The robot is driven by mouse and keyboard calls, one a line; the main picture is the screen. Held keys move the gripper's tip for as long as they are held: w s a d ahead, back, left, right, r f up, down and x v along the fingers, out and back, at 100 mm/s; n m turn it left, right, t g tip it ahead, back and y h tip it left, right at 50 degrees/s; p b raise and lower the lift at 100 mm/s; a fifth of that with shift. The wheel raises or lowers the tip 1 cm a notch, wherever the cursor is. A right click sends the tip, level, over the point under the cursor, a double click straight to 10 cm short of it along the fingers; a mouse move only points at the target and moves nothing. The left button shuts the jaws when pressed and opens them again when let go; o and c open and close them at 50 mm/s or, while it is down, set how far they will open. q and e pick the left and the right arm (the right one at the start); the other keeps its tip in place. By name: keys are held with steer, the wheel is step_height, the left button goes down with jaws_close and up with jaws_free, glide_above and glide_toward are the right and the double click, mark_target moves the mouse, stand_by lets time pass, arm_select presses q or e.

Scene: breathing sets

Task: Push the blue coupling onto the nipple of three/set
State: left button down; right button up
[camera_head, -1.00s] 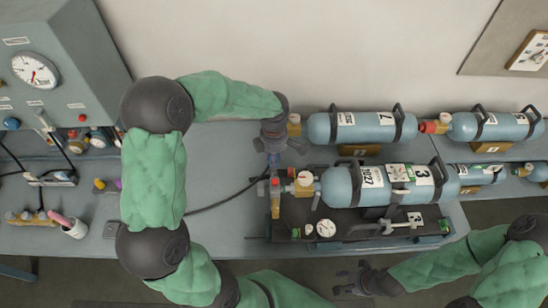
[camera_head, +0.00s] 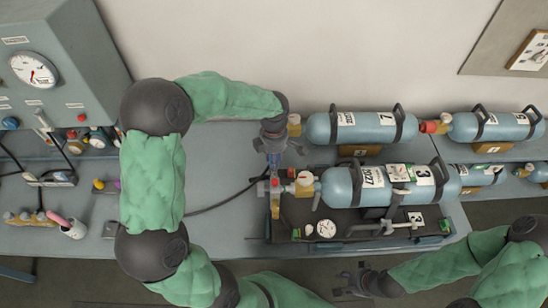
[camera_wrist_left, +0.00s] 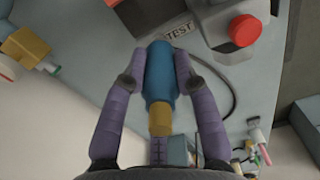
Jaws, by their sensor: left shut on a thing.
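Set three is the grey-blue cylinder (camera_head: 395,186) marked 3. Its valve with a white gauge (camera_head: 305,181) is at its left end, over the left part of the workbench. My left gripper (camera_head: 272,172) reaches down beside this valve, at its upper left. In the left wrist view, its purple fingers (camera_wrist_left: 161,68) are shut on the blue coupling (camera_wrist_left: 159,75), which has a brass end (camera_wrist_left: 160,118) towards the wrist. I cannot make out the nipple, nor whether the coupling touches it. My right gripper (camera_head: 345,283) is open and empty, low in the head view, away from the set.
Cylinder 7 (camera_head: 362,127) lies behind set three, with more cylinders to the right. A black hose (camera_head: 215,204) runs across the bench.

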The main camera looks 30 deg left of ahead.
arm_select(q)
steer(key=shift+f+b, duration=0.85)
steer(key=shift+f, duration=0.15)
steer(key=c, duration=0.9)
jaws_free()
step_height(320, 180, up, 12)
